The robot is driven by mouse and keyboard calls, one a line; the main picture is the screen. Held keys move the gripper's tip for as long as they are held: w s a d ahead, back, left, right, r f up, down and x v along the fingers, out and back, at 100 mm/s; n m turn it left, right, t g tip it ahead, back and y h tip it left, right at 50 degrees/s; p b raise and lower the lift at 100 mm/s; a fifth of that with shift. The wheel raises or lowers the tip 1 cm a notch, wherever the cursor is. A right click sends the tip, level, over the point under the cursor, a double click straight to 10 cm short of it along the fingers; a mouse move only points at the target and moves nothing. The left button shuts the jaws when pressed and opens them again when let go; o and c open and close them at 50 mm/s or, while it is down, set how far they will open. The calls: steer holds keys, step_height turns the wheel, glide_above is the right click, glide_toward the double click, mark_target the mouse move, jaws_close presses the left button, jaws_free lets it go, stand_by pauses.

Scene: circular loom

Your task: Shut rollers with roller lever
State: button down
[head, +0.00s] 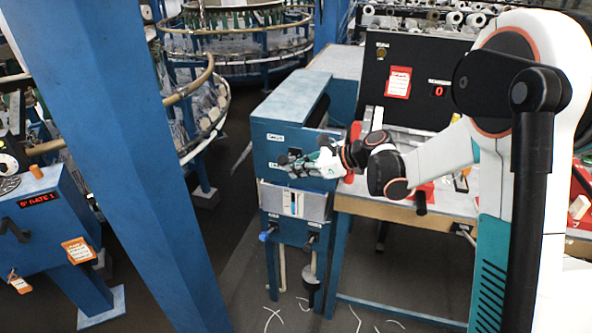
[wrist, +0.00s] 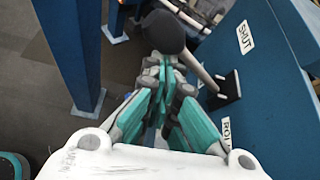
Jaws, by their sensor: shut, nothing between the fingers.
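The roller lever is a grey rod (wrist: 203,72) with a round black knob (wrist: 163,32), standing out from a slot in the blue panel (wrist: 265,85). A white label reading SHUT (wrist: 245,37) is on the panel above the slot in the wrist view, and a partly hidden ROLL label (wrist: 227,130) is lower down. My gripper (wrist: 165,68) is shut and empty, its fingertips just short of the knob; I cannot tell whether they touch. In the head view my gripper (head: 295,165) is in front of the blue roller box (head: 268,135) and hides part of the lever.
A blue post (head: 125,150) stands at left in the head view. A workbench (head: 440,203) with a black panel (head: 415,80) adjoins the box at right. Another blue machine (head: 50,225) stands far left. Grey floor is open before the box.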

stand_by(0.4)
step_height(320, 180, down, 4)
steer(key=f+b, duration=0.1)
steer(key=b, duration=0.3)
steer(key=w+p+v, duration=0.1)
steer(key=p+v, duration=0.3)
steer(key=v, duration=0.7)
steer(key=shift+r, duration=0.35)
steer(key=shift+s, duration=0.1)
steer(key=s+d+r+n+h, duration=0.1)
steer(key=s+r+n+h, duration=0.2)
steer(key=s+n, duration=0.3)
steer(key=s+r+n+h, duration=0.3)
steer(key=s+n, duration=0.1)
steer(key=s, duration=0.5)
steer(key=s+d+n+t+h, duration=0.1)
steer(key=s+d+n+h, duration=0.1)
steer(key=s+n, duration=0.3)
steer(key=s+d+n+t+h, duration=0.1)
steer(key=s+d+n+h, duration=0.2)
steer(key=s+n, duration=0.3)
steer(key=s+d, duration=0.1)
steer(key=s, duration=0.3)
steer(key=shift+s+d+f, duration=0.15)
steer(key=shift+d+f, duration=0.15)
